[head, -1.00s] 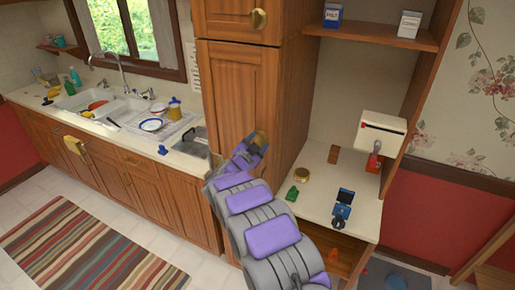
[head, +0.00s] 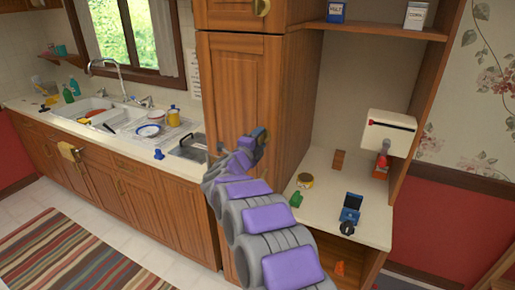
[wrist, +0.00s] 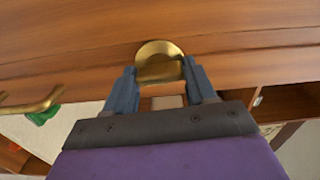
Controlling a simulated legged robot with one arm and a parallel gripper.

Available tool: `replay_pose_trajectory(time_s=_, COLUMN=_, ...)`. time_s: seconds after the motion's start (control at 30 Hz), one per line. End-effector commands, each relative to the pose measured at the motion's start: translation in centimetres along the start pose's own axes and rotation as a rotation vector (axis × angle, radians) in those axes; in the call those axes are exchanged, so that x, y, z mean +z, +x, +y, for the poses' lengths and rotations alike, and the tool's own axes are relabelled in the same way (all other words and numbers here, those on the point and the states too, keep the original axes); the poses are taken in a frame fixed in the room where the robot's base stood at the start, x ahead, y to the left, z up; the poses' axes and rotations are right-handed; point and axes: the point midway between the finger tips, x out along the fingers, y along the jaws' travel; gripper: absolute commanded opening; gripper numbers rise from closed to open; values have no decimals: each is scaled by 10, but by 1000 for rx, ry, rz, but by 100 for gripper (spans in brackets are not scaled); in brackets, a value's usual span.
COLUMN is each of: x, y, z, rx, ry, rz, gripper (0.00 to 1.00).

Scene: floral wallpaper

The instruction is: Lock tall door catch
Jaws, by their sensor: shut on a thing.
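The tall wooden cabinet door (head: 238,88) stands closed in the middle of the head view. A rounded brass catch (wrist: 159,55) is on its wood face, between my fingers in the wrist view. My gripper (head: 256,140) is at the door's right edge, with its blue fingers shut on the catch. In the wrist view my gripper (wrist: 162,82) has one finger on each side of the brass piece. In the head view my fingers mostly hide this catch. Another brass catch (head: 262,7) shows higher on the cabinet, cut by the top edge.
A brass handle (wrist: 30,104) lies left of my gripper in the wrist view. Right of the door, an open counter (head: 325,205) holds a blue item (head: 350,208), a small jar (head: 305,181) and a green piece (head: 296,200). A sink counter (head: 90,120) is at left.

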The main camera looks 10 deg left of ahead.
Motion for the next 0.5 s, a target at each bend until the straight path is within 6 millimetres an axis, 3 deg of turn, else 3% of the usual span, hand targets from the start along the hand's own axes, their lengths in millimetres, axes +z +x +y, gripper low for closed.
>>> replay_pose_trajectory(time_s=0.5, x=-5, y=3, z=5, rx=8, ry=147, rz=8, gripper=26)
